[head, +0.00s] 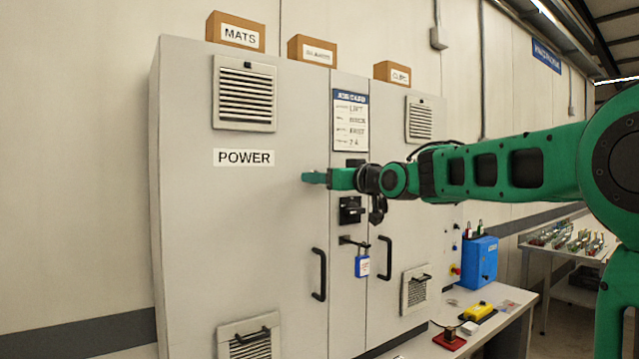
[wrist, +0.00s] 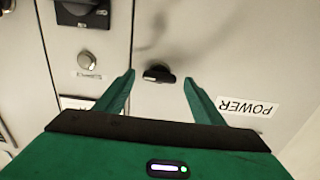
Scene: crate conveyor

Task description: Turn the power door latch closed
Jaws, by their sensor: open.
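The grey cabinet's power door (head: 220,230) is shut and carries a POWER label (head: 244,158), upside down in the wrist view (wrist: 248,106). The door latch (wrist: 158,74) is a small black turn handle, lying nearly crosswise in the wrist view. In the head view my gripper hides it. My gripper (head: 314,177) reaches in from the right, up against the door front. In the wrist view its green fingers (wrist: 159,82) are spread, one on each side of the latch, with a gap on both sides. It holds nothing.
A black door handle (head: 318,274) is below my gripper. On the centre strip are a black switch (head: 351,210) and a hasp with a blue padlock (head: 362,266). A second handle (head: 384,258) stands on the right door. A bench with a blue box (head: 480,262) is at right.

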